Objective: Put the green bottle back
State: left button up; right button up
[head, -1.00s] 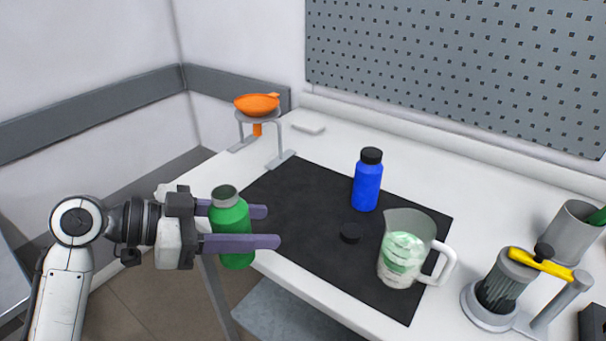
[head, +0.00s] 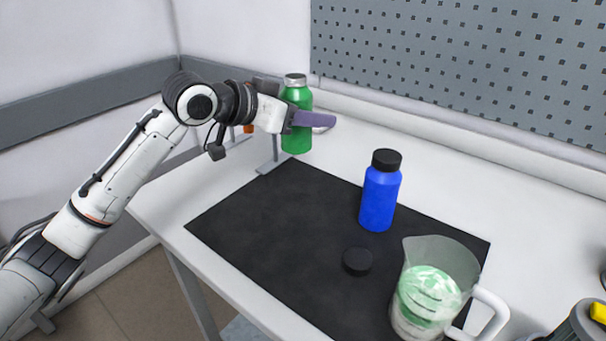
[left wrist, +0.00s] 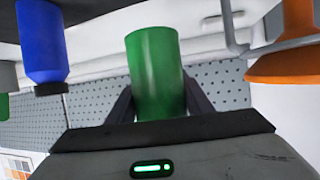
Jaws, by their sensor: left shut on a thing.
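The green bottle (head: 297,118) has an open grey neck with no cap on it. My left gripper (head: 312,120) is shut on it and holds it upright near the back of the table, beyond the black mat's far corner. In the left wrist view the green bottle (left wrist: 155,75) stands between the two fingers. I cannot tell whether its base touches the table. A black cap (head: 357,261) lies on the black mat (head: 260,225). My right gripper is not in view.
A blue bottle (head: 379,195) with a black cap stands on the mat. A clear jug (head: 430,290) with green-white contents stands at the mat's right. The orange funnel (left wrist: 283,65) and its stand are close to the green bottle, mostly hidden by my arm in the head view.

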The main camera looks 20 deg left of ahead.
pick_arm(q)
notch_tip(320, 180, down, 9)
jog(key=shift+s+b, duration=0.1)
jog(key=shift+b, duration=0.2)
jog(key=o, duration=1.3)
jog(key=shift+f, duration=0.15)
jog(key=shift+c, duration=0.2)
jog(key=shift+s+a+r, duration=0.15)
jog(key=shift+s+r, duration=0.05)
jog(key=shift+r, duration=0.05)
jog(key=v, duration=1.1)
jog(key=shift+s, duration=0.25)
